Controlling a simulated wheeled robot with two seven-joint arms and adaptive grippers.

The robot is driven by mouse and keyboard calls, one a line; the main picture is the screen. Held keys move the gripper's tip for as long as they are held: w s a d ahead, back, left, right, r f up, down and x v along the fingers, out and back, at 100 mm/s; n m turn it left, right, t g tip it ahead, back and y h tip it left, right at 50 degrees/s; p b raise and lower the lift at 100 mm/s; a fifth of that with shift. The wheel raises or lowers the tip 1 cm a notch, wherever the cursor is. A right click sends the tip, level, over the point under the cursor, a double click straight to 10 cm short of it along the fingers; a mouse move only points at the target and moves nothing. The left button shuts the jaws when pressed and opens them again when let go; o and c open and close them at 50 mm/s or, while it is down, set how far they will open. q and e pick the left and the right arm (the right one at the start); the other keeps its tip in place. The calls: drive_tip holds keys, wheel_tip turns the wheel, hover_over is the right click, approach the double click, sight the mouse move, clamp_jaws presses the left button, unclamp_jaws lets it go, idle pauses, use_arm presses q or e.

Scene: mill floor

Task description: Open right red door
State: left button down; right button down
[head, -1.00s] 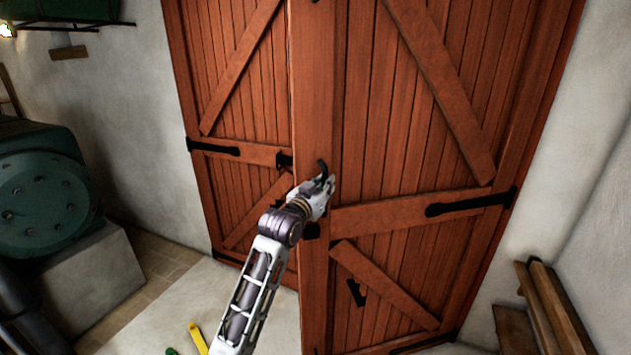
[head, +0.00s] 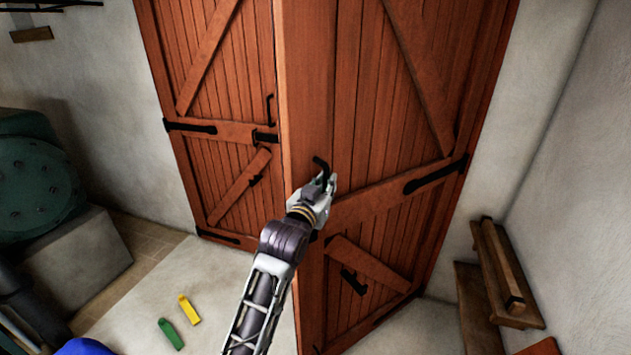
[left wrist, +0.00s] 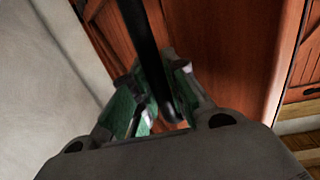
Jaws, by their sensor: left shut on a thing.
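The right red door (head: 385,130) is a planked wooden leaf with diagonal braces and black hinges. It stands partly open, its free edge swung toward me, ahead of the left red door (head: 215,100). My left gripper (head: 322,183) is shut on the black door handle (head: 320,163) near that free edge. In the left wrist view the dark handle bar (left wrist: 146,50) runs down between the green-padded fingers (left wrist: 155,95). The handle's lower part is hidden by the gripper in the head view. My right gripper is not in view.
Yellow (head: 189,310) and green (head: 170,334) blocks lie on the floor at lower left, with a blue thing (head: 84,347) nearer. A green machine (head: 35,180) on a pale block stands left. A wooden bench (head: 497,280) stands at right by the wall.

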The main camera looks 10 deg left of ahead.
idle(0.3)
use_arm(q)
drive_tip(key=c, duration=1.4)
unclamp_jaws()
drive_tip(key=shift+s, duration=0.2)
drive_tip(key=shift+s+a, duration=0.15)
drive_tip(key=shift+s, duration=1.05)
drive_tip(key=shift+s+a, duration=0.2)
drive_tip(key=shift+s, duration=0.95)
drive_tip(key=shift+s+a, duration=0.15)
drive_tip(key=shift+s, duration=1.05)
drive_tip(key=shift+c, duration=0.3)
